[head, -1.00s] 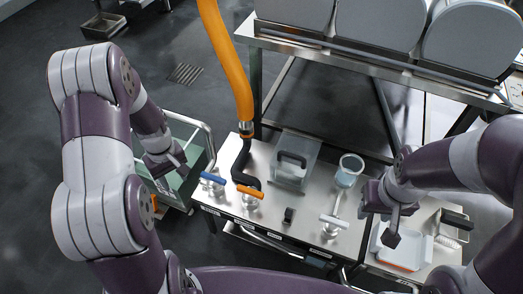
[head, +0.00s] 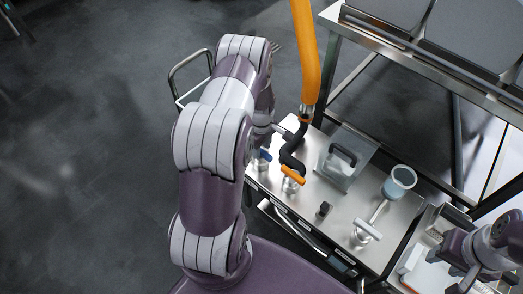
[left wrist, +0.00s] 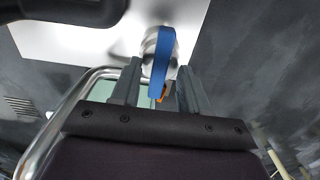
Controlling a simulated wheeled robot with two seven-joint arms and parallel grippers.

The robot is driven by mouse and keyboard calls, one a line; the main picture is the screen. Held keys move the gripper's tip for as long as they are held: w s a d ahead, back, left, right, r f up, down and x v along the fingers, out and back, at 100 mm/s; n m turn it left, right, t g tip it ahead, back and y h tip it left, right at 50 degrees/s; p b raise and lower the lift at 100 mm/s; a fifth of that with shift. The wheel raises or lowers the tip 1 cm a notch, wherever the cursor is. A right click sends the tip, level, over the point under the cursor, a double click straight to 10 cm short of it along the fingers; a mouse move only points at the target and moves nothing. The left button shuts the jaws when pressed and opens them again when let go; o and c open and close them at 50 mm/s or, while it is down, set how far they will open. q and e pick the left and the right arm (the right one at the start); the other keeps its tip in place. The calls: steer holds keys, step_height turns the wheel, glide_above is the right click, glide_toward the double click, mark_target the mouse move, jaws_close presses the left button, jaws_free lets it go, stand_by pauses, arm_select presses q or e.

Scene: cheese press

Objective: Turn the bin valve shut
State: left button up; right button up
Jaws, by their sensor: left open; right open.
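A valve with a blue lever handle (head: 265,155) stands at the left end of the steel counter (head: 335,205). In the left wrist view the blue handle (left wrist: 162,62) lies between the two fingers of my left gripper (left wrist: 157,88), which is open around it. Whether a finger touches it I cannot tell. In the head view my left arm hides most of that gripper. A valve with an orange handle (head: 293,175) and one with a pale handle (head: 367,229) stand farther right. Labels are too small to read. My right gripper (head: 458,272) is open and empty at the lower right.
An orange hose (head: 305,55) drops to a black elbow pipe (head: 292,150) beside the blue valve. A clear box with a black handle (head: 341,160) and a pale cup (head: 398,182) stand on the counter. A steel rack (head: 420,60) rises behind. A metal rail (head: 190,75) is left of the counter.

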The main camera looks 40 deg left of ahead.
arm_select(q)
steer(key=shift+f, duration=0.4)
jaws_close()
